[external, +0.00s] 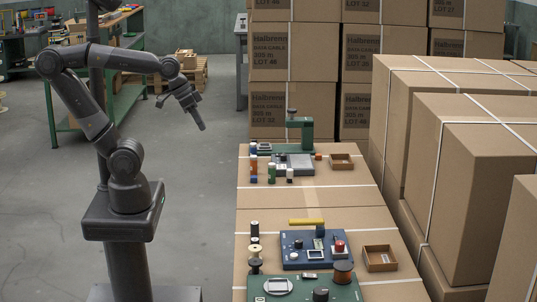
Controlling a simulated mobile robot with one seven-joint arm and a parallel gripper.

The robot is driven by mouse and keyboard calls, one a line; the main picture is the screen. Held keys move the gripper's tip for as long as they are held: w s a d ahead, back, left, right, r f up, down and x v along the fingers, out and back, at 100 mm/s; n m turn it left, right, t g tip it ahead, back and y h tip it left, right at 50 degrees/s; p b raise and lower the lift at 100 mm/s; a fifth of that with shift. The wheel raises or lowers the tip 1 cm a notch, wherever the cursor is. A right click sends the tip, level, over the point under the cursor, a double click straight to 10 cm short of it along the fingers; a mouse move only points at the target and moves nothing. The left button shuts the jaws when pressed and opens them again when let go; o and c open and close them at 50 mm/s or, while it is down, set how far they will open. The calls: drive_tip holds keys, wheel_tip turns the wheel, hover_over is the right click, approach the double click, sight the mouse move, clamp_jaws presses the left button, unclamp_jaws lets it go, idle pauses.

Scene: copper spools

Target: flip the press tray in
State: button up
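A green press (306,131) with an upright column and a dark top knob stands at the far end of the cardboard-box surface (330,198). A grey flat plate (300,162), which looks like the press tray, lies low in front of it; its exact tilt is too small to tell. My gripper (198,118) hangs in the air left of the boxes, over the floor, pointing down and well apart from the press. I see nothing held in it, but its finger gap is too small to make out.
Small bottles and spools (271,172) stand left of the press; an open wooden box (341,162) is right. Nearer are a blue device (306,251), a green board (285,290) and another wooden box (379,258). Tall cartons (455,190) wall the right side. Floor around my arm is clear.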

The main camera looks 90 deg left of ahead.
drive_tip(key=w+a+n, duration=0.3)
drive_tip(key=w+n, duration=0.1)
drive_tip(key=w+a+n+h, duration=0.1)
drive_tip(key=w+a+n, duration=0.1)
drive_tip(key=shift+w+a+f+n+g, duration=0.2)
drive_tip(key=shift+w+a+n+g, duration=0.1)
drive_tip(key=shift+w+a, duration=0.1)
clamp_jaws()
drive_tip(key=w+a+f+n+t, duration=0.1)
drive_tip(key=w+a+f+n, duration=0.25)
drive_tip(key=a+n, duration=0.55)
drive_tip(key=w+a+f+n+t, duration=0.15)
drive_tip(key=w+a+n, duration=0.3)
drive_tip(key=a, duration=0.75)
drive_tip(key=s+a+f+n+y, duration=0.1)
drive_tip(key=s+a+f+n, duration=0.3)
drive_tip(key=a, duration=0.6)
drive_tip(key=s+a+f+n+t, duration=0.1)
drive_tip(key=s+a+f+n, duration=0.2)
drive_tip(key=a+f+n, duration=0.3)
drive_tip(key=s+a+f+n+y, duration=0.1)
drive_tip(key=s+a+f+n, duration=0.3)
drive_tip(key=a, duration=0.9)
drive_tip(key=shift+s+a+f+n+y, duration=0.3)
drive_tip(key=shift+s+f+n, duration=0.1)
drive_tip(key=shift+n, duration=0.45)
